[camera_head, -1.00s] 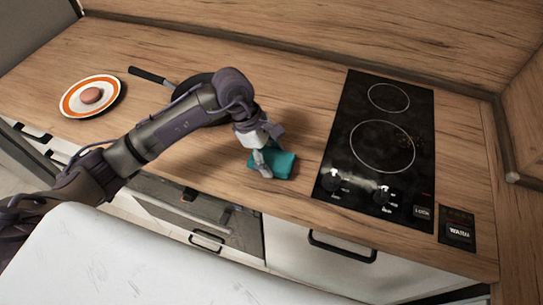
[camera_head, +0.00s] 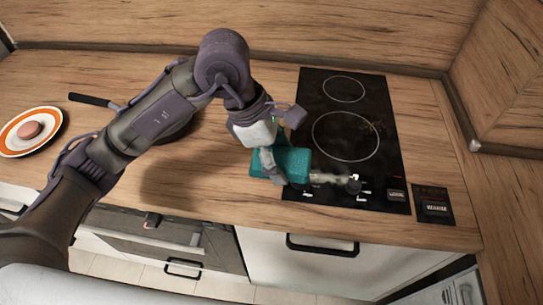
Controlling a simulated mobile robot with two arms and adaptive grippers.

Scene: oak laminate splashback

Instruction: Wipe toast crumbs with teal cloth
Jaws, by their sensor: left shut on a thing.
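The teal cloth (camera_head: 292,162) is in my left gripper (camera_head: 271,168), which is shut on it. The cloth is at the left front edge of the black hob (camera_head: 386,166), and its right side overlaps that edge in the picture. I cannot tell whether it touches the surface. My right gripper is not in view.
A dark pan with a handle (camera_head: 94,100) is partly hidden behind my left arm. An orange-rimmed plate (camera_head: 52,143) holds a round brown item. A small dark panel (camera_head: 433,204) lies right of the hob.

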